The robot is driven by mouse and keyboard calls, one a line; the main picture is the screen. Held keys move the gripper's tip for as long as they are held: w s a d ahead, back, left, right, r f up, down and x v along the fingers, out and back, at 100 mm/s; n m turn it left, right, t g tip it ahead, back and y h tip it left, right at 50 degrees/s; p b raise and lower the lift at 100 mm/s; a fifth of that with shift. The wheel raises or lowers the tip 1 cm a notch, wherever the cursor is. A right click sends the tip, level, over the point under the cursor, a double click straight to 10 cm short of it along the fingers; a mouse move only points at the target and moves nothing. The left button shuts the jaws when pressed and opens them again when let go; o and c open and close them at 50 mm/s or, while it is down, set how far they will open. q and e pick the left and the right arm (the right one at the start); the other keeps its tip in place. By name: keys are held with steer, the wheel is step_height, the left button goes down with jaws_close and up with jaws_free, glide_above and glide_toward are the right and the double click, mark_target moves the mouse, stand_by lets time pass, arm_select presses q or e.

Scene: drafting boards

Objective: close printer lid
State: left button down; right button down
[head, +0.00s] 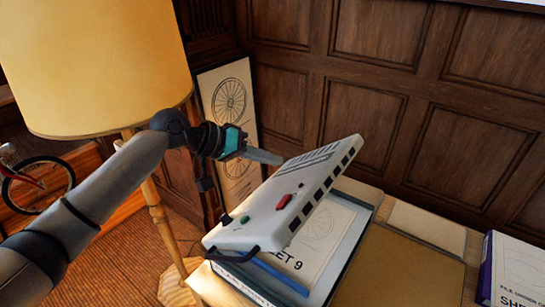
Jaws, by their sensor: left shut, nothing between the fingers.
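The white printer lid (305,190) is tilted up, with a red button, a green button and a row of dark slots along its right edge. Below it lies a dark-edged flat base (345,268) with a sheet marked 9 (325,237) and a blue strip on it; the lid hides part of these. A gap shows between the lid's right side and the sheet. My left gripper (278,159) is shut and empty at the lid's far left edge; I cannot tell whether it touches. My right gripper is not in view.
A lamp with a yellow shade (95,60) stands at left, close to my left arm. A wheel drawing (230,105) leans on the panelled wall (380,60). Brown boards (410,265) and a blue-edged booklet (515,265) lie to the right on the table.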

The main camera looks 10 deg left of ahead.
mark_target(314, 184)
arm_select(q)
steer(key=x, duration=0.5)
steer(key=shift+w+d+f, duration=0.15)
steer(key=shift+w+d, duration=0.05)
steer(key=shift+d, duration=0.05)
steer(key=d+f, duration=0.1)
steer(key=d+f+p, duration=0.1)
steer(key=shift+s+d+f, duration=0.1)
steer(key=shift+s+f, duration=0.1)
steer(key=shift+f, duration=0.1)
steer(key=shift+s+d+f, duration=0.15)
steer(key=shift+d+f, duration=0.2)
steer(key=shift+f, duration=0.1)
